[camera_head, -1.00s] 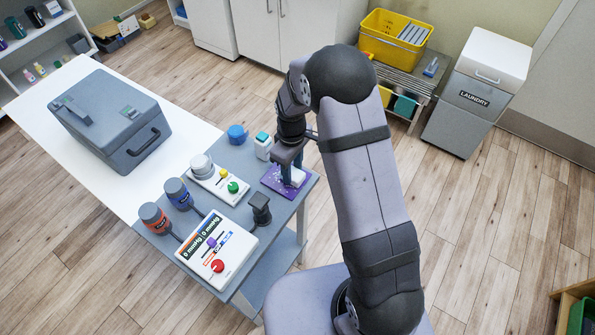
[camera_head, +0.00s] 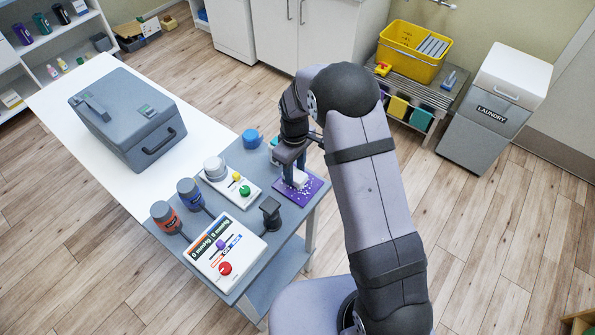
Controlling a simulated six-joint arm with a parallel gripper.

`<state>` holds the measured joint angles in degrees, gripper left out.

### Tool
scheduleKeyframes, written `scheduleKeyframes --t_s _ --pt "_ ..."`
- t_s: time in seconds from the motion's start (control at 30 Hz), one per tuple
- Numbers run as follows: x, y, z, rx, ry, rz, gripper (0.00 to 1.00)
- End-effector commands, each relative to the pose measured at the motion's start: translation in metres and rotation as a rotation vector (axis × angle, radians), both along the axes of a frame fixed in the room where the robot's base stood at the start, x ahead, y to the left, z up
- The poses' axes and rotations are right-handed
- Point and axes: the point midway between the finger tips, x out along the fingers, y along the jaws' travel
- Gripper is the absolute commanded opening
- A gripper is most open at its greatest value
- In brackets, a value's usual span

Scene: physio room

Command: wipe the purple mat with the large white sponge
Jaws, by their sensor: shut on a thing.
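The purple mat (camera_head: 313,190) lies on the grey end of the table, near its right edge, with white specks on it. My gripper (camera_head: 296,179) points down over the mat and is shut on the large white sponge (camera_head: 301,181). The sponge is at the mat's surface, over its left and middle part. I cannot tell whether it presses on the mat. The gripper and wrist hide part of the sponge and the mat's far corner.
Left of the mat are a white panel with yellow and green knobs (camera_head: 225,187), a dark grey block (camera_head: 271,211) and a white control box (camera_head: 222,253). A blue round item (camera_head: 252,139) stands behind. A grey case (camera_head: 128,118) sits on the white tabletop (camera_head: 85,75).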

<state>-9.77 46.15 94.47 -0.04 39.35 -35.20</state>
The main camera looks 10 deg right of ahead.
Motion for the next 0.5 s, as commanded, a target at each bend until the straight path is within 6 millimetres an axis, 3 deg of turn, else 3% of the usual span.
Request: scheduleKeyframes --t_s 0.5 --pt "0.02 0.02 0.0 0.001 -0.001 0.001 0.16"
